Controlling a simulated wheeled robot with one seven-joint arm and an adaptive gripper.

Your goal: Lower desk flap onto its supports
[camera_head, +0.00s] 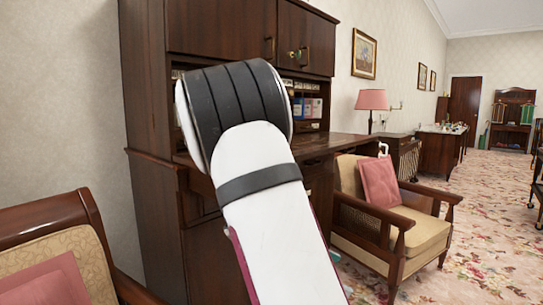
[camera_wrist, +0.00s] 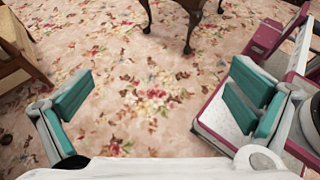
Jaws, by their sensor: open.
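The dark wooden desk cabinet (camera_head: 155,130) stands at the centre left in the head view. Its desk flap (camera_head: 325,142) shows as a roughly level dark surface in front of open shelves. My arm hides much of it, and I cannot see its supports or tell whether it rests on them. My gripper (camera_wrist: 160,84) is open and empty in the wrist view, its teal-padded fingers wide apart above the floral carpet. The gripper is not visible in the head view, and the flap is not visible in the wrist view.
An armchair with a pink cushion (camera_head: 380,182) stands at the right of the desk. Another chair (camera_head: 60,245) is at the lower left. A pink lamp (camera_head: 371,101) stands farther back. Dark furniture legs (camera_wrist: 190,22) stand on the carpet (camera_wrist: 150,110). Carpet is free at the right.

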